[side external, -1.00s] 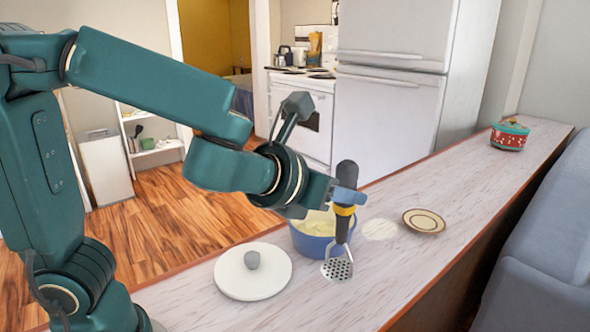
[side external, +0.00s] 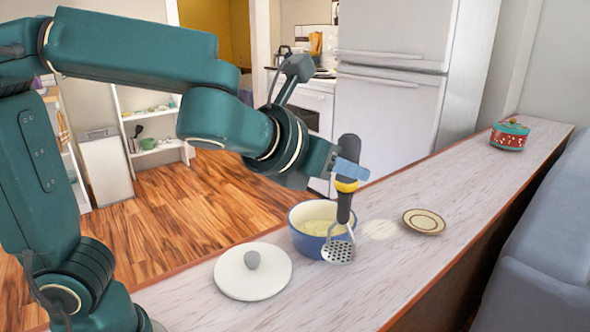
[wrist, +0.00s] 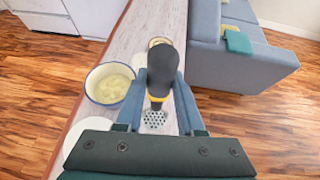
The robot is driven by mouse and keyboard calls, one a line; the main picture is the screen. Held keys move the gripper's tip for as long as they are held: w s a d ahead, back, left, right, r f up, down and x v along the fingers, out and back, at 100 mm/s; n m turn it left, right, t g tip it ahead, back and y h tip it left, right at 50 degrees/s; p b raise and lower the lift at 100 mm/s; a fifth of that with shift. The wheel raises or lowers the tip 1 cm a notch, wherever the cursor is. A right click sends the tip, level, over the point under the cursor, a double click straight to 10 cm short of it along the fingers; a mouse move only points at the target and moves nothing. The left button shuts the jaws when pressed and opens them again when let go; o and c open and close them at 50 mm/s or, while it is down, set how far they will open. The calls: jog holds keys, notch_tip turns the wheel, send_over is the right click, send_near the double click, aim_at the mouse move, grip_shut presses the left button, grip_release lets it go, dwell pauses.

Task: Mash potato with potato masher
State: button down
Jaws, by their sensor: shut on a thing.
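My gripper (side external: 348,172) is shut on the dark handle of the potato masher (side external: 345,205), below its rounded top; the wrist view shows the handle between my two fingers (wrist: 160,95). The masher hangs upright, with its perforated metal head (side external: 338,252) down. In the side view the head overlaps the front right of the blue pot (side external: 303,243); in the wrist view it shows to the right of the pot (wrist: 90,97), apart from it. Pale yellow potato (side external: 318,228) lies in the pot; it also shows in the wrist view (wrist: 112,86).
A white lid (side external: 232,279) with a grey knob lies left of the pot on the long counter (side external: 400,265). A small plate (side external: 424,221) lies to the right, and a red pot (side external: 509,136) stands at the far end. A blue sofa (side external: 550,220) runs along the right.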

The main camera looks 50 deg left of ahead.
jog(key=shift+w+d+r, duration=0.1)
jog(key=shift+r, duration=0.1)
jog(key=shift+w+a+r, duration=0.25)
jog(key=shift+w+r, duration=0.5)
jog(key=shift+w, duration=0.3)
jog(key=w+a+n+y, duration=0.2)
jog(key=w+a, duration=0.2)
jog(key=a, duration=0.3)
jog(key=w+a+n+g+y, duration=0.1)
jog(key=w+a+n+y, duration=0.1)
jog(key=a, duration=0.5)
jog(key=shift+w+f+y, duration=0.3)
jog(key=shift+w+f, duration=0.05)
jog(key=shift+w, duration=0.55)
jog(key=shift+a, duration=0.1)
notch_tip(320, 180, down, 8)
jog(key=shift+r, duration=0.1)
